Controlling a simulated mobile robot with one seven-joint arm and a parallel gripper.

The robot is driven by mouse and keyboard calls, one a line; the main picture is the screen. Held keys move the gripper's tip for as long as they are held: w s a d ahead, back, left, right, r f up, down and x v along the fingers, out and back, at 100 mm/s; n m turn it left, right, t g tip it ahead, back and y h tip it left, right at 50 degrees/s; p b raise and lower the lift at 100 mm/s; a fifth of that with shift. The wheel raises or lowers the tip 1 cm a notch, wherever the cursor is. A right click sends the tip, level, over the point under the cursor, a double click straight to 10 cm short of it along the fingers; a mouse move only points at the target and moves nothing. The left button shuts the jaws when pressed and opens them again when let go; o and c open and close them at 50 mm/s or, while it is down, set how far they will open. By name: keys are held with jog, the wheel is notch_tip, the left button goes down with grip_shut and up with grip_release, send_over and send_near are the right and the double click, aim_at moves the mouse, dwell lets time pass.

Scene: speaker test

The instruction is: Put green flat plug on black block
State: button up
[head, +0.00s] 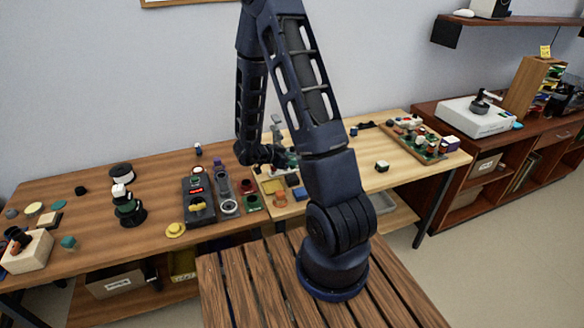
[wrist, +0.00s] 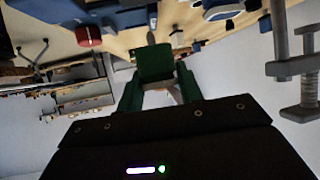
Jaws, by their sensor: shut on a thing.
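My gripper (wrist: 158,84) is shut on a green flat plug (wrist: 155,62) in the wrist view; the plug shows between the two green-looking fingers. In the head view my gripper (head: 281,160) is at the end of the dark blue arm, over the middle of the workbench, partly hidden among small parts, and the plug cannot be made out there. A small dark block with a pale top (head: 382,167) sits on the light right part of the bench, apart from the gripper. Whether it is the black block I cannot tell.
Dark switch panels (head: 199,201) stand left of the gripper. A yellow knob (head: 175,230) lies near the front edge. A board with several small parts (head: 415,140) lies at the right. The light bench around the dark block is mostly clear. A grey clamp-like part (wrist: 292,67) is close in the wrist view.

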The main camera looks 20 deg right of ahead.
aim_at(290, 167)
jog(key=shift+f, duration=1.85)
jog(key=shift+f, duration=0.2)
jog(key=o, duration=1)
jog(key=shift+r, duration=0.2)
